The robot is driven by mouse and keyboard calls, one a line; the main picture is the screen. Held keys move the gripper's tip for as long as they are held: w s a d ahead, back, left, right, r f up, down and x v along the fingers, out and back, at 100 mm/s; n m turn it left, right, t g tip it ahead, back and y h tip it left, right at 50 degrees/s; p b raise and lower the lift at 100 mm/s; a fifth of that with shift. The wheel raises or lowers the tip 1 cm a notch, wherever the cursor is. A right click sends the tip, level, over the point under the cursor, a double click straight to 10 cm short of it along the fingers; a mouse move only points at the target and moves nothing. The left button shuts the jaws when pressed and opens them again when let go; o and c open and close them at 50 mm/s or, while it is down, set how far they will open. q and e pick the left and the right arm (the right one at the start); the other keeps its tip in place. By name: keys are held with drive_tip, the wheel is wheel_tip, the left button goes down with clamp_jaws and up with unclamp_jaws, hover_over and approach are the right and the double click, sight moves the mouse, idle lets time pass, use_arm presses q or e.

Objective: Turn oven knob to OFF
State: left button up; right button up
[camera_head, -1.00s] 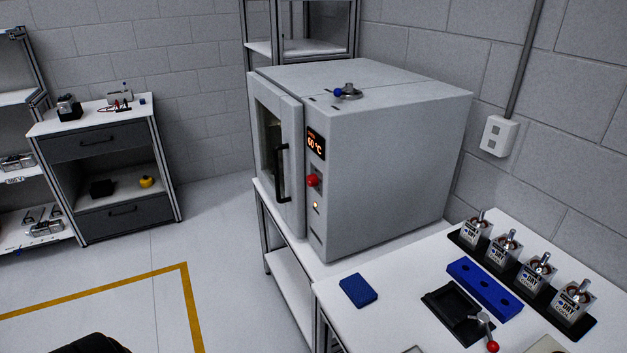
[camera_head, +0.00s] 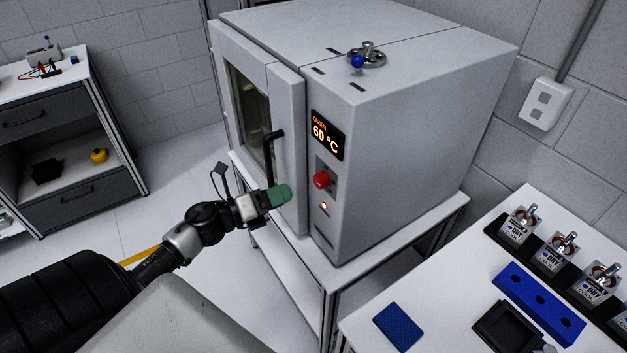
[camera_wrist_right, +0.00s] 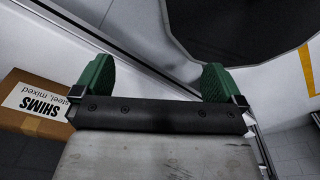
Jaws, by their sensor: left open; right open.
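The grey oven (camera_head: 400,120) stands on a white stand, its door shut. Its display (camera_head: 326,135) reads 60 °C. The red oven knob (camera_head: 321,180) sits below the display, with a small lit lamp (camera_head: 324,206) under it. My left gripper (camera_head: 283,194) has green fingertips and is in front of the oven door, left of and slightly below the knob, apart from it. Its jaws are seen from the side; nothing shows held in them. My right gripper (camera_wrist_right: 158,82) shows in the right wrist view, its green fingers wide apart with nothing between them.
The black door handle (camera_head: 270,160) is close to the left gripper. A white table (camera_head: 450,285) at the right holds a blue pad (camera_head: 398,327), a blue block (camera_head: 540,303) and several DRY-labelled units. A cardboard SHIMS box (camera_wrist_right: 35,105) lies beside the right gripper.

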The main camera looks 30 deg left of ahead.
sight(316, 183)
use_arm(q)
drive_tip(key=p+x, duration=0.2)
drive_tip(key=x, duration=0.5)
drive_tip(key=shift+w+d+r, duration=0.1)
drive_tip(key=shift+w+r, duration=0.05)
drive_tip(key=shift+w, duration=0.2)
drive_tip(key=shift+w+d+p, duration=0.3)
drive_tip(key=shift+w, duration=0.15)
drive_tip(key=shift+c, duration=0.5)
drive_tip(key=c, duration=0.8)
